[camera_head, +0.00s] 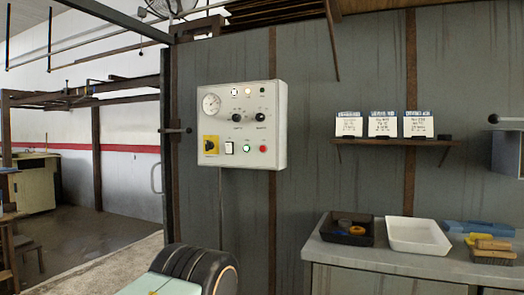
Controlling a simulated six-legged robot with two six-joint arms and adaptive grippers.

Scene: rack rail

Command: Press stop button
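A pale grey control box (277,105) is mounted on the dark grey metal wall, left of the middle of the head view. A small red button (263,149) sits at the lower right of its face. A green button (246,148) is just left of it, then a white rocker switch (229,148) and a black rotary switch on a yellow plate (211,145). Above are a round dial gauge (211,103), two black knobs (248,117) and small indicator lights (248,91). No lettering is readable. Neither of my grippers is in view.
A workbench (380,255) at the lower right carries a black tray (333,236), a white tray (418,247) and blue and yellow items. A shelf (385,142) with three white cards is above it. An opening (80,235) lies left. The space before the box looks clear.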

